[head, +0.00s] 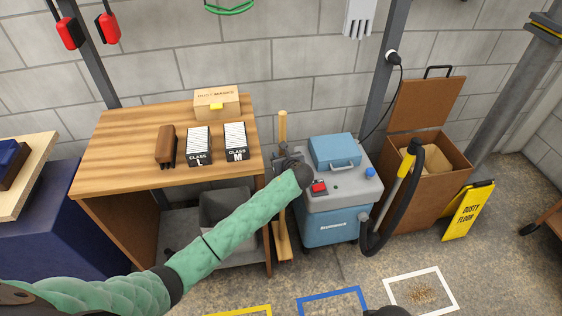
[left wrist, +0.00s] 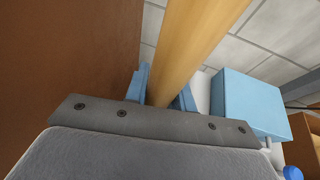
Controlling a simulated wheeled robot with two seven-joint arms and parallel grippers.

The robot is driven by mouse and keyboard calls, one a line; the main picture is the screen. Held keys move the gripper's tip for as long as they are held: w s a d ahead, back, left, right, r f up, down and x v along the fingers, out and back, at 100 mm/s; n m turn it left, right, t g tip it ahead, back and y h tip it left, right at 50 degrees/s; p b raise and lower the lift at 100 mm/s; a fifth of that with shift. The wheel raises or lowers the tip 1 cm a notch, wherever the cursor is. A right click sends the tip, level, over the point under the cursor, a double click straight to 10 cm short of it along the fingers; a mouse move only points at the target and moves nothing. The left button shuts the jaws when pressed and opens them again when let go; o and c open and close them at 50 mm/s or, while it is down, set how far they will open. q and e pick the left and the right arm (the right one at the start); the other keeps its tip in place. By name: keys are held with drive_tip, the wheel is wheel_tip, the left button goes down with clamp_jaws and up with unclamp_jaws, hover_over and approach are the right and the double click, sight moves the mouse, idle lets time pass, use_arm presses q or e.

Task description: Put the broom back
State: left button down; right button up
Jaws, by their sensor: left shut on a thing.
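The broom's wooden handle (head: 283,126) stands about upright in the gap between the wooden desk and the blue-grey vacuum. Its lower part (head: 282,242) shows below my arm, near the floor. My left gripper (head: 286,165) is shut on the handle partway up, and my wrist hides part of it. In the left wrist view the handle (left wrist: 195,45) runs up between the two blue fingers of the left gripper (left wrist: 164,92). I cannot tell whether the broom touches the floor or the wall.
The desk (head: 110,165) is close on the left, holding a brush (head: 166,146), two class boxes and a dust-mask box (head: 216,102). The vacuum (head: 333,228) with its black hose is close on the right. A brown bin (head: 440,185) and yellow floor sign (head: 468,210) stand further right.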

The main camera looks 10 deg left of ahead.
use_arm(q)
wheel_tip(320, 180, down, 3)
drive_tip(key=shift+f+p, duration=0.1)
drive_tip(key=shift+p, duration=0.2)
drive_tip(key=c, duration=1.6)
unclamp_jaws()
drive_tip(key=shift+f, duration=0.15)
drive_tip(key=o, duration=0.4)
drive_tip(key=shift+o, duration=0.2)
use_arm(e)
drive_tip(key=f, duration=0.3)
drive_tip(key=shift+w, duration=0.3)
drive_tip(key=shift+a+f, duration=0.2)
